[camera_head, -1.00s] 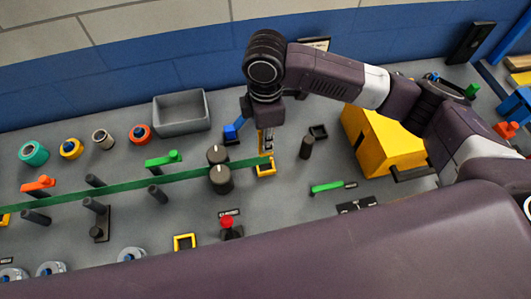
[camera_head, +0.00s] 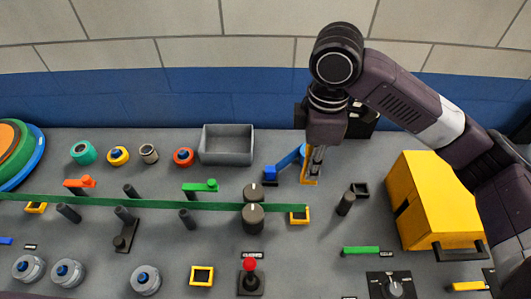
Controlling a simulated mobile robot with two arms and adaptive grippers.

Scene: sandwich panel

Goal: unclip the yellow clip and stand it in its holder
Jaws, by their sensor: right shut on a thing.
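My right gripper (camera_head: 314,172) is shut on the yellow clip (camera_head: 307,170), which shows as a thin upright yellow piece at the fingertips. It is behind the yellow-framed square (camera_head: 300,218) at the right end of the green band (camera_head: 150,204), with a gap between them in the picture. I cannot tell how high the clip is above the panel. A small dark open box (camera_head: 361,188) to the right of the gripper may be the holder, but I cannot tell for sure. My left gripper is not in view.
A blue lever (camera_head: 286,162) is close left of the gripper. A dark post (camera_head: 346,203) and a yellow box (camera_head: 425,195) stand to the right. Black knobs (camera_head: 253,217) rise beside the band's end. A grey bin (camera_head: 227,145) sits at the back.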

